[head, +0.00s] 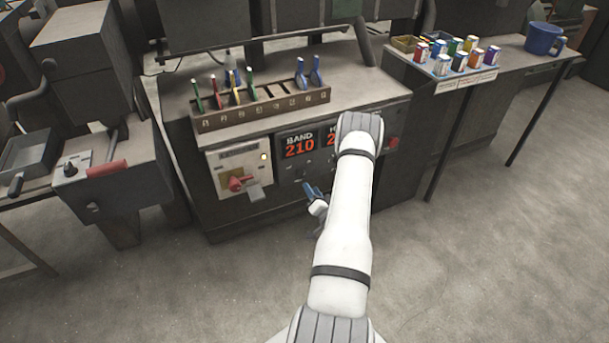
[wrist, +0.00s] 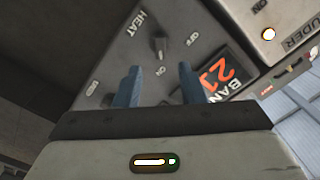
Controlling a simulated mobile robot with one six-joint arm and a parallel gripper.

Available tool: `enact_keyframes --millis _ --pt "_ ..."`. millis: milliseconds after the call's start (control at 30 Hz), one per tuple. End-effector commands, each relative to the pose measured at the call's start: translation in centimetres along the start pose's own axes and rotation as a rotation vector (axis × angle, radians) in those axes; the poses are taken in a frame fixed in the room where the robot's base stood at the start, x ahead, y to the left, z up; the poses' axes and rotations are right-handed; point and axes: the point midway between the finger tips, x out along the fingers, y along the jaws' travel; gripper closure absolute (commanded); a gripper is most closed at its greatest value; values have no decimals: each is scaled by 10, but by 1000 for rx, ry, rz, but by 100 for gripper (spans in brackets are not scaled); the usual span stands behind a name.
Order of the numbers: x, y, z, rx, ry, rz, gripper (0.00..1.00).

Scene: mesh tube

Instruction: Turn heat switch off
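My gripper (wrist: 159,68) is open and empty, with one blue finger on each side of the switch's line. The knob shows just beyond the fingertips, and I see no contact. In the head view my gripper (head: 313,192) is low in front of the machine panel, partly behind my arm. I cannot make out the heat switch clearly there.
A red display (head: 299,146) reads BAND 210; my arm covers part of its neighbour. A red rotary switch (head: 238,182) and lit lamp (head: 264,156) are to the left. A tool rack (head: 262,110) sits above. The floor (head: 480,250) at right is clear.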

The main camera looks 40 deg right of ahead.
Motion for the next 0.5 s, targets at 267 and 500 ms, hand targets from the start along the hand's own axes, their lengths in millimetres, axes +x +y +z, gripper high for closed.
enact_keyframes --millis 267,500 --pt "38 -1 0 1 3 -6 64" --pt "69 -1 1 2 2 -5 64"
